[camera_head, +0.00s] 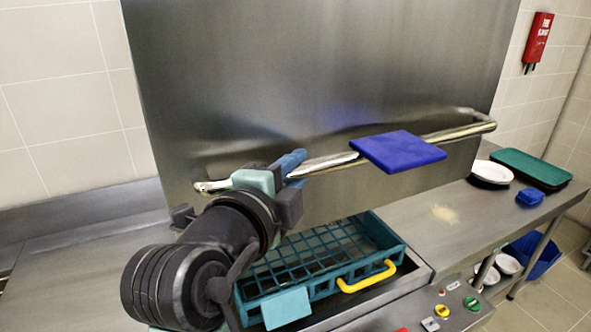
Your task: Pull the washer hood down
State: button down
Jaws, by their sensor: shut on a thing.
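The washer hood (300,70) is a large brushed-steel panel. It stands raised above the wash bay, with an open gap under its lower edge. A steel bar handle (325,163) runs across its lower front. My gripper (280,180) is at the left part of this handle and is shut on the bar. My wrist hides some of the bar's left part and some of the hood's lower left edge. A flat blue square plate (400,151) sits at the middle of the handle, to the right of my gripper.
A teal dish rack (330,252) with a yellow handle (367,277) sits under the hood. Coloured buttons (441,311) are on the front panel. The left counter looks clear.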

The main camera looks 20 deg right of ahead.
notch_tip(320, 180, down, 34)
jog(key=b, duration=3.1)
jog(key=shift+f, duration=0.35)
jog(key=c, duration=0.7)
grip_release()
jog(key=shift+o, duration=0.2)
jog(key=v, duration=1.3)
